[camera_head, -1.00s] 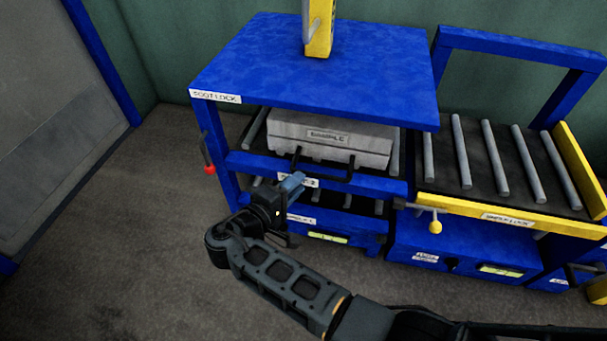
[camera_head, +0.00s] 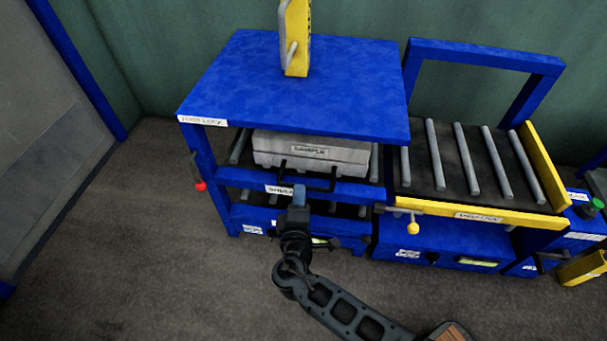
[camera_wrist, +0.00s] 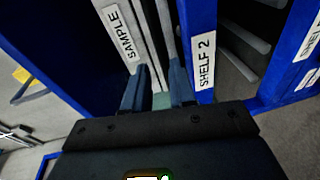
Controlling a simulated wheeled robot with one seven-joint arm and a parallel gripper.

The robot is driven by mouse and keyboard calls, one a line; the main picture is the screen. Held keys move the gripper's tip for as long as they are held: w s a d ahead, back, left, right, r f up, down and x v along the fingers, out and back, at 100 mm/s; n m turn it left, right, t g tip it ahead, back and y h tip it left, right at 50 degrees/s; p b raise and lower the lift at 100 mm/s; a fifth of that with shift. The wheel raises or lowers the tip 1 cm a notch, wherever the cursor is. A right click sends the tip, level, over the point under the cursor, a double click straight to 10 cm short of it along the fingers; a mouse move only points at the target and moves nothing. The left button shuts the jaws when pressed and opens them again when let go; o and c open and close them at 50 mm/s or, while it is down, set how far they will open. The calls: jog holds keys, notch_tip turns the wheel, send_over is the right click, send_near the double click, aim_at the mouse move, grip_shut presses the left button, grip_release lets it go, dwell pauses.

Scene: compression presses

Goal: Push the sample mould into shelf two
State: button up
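The sample mould (camera_head: 320,158), a grey block labelled SAMPLE, lies on the rollers of the upper shelf under the blue top. In the wrist view the mould's labelled face (camera_wrist: 112,22) shows beside the blue bar labelled SHELF 2 (camera_wrist: 203,62). My gripper (camera_head: 299,192) is in front of that bar, near the handle's left side, pointing towards the shelf. In the wrist view its two fingers (camera_wrist: 157,75) stand apart with nothing clearly held between them. Contact with the mould or handle cannot be told.
A roller table (camera_head: 440,185) with a yellow front rail (camera_head: 470,214) stands on the right. A yellow-knobbed lever (camera_head: 413,228) juts out near its left corner. A red-knobbed lever (camera_head: 200,186) hangs at the rack's left post. The grey floor (camera_head: 150,260) at left is clear.

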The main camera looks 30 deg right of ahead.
aim_at(305, 184)
jog(key=s+y, duration=0.1)
jog(key=s+d+n+t+y+p, duration=0.1)
jog(key=n+y+p, duration=0.1)
jog(key=shift+s+d+r+y, duration=0.2)
jog(key=shift+s+d+y, duration=0.1)
jog(key=shift+s+d, duration=0.1)
jog(key=shift+n+t+y, duration=0.3)
jog(key=shift+n+y, duration=0.1)
jog(key=shift+n, duration=0.1)
jog(key=x, duration=0.2)
jog(key=b+x, duration=0.1)
jog(key=x, duration=0.4)
jog(key=shift+w+d+f+b, duration=0.15)
jog(key=shift+d+f+b, duration=0.1)
jog(key=shift+f+b, duration=0.05)
grip_shut()
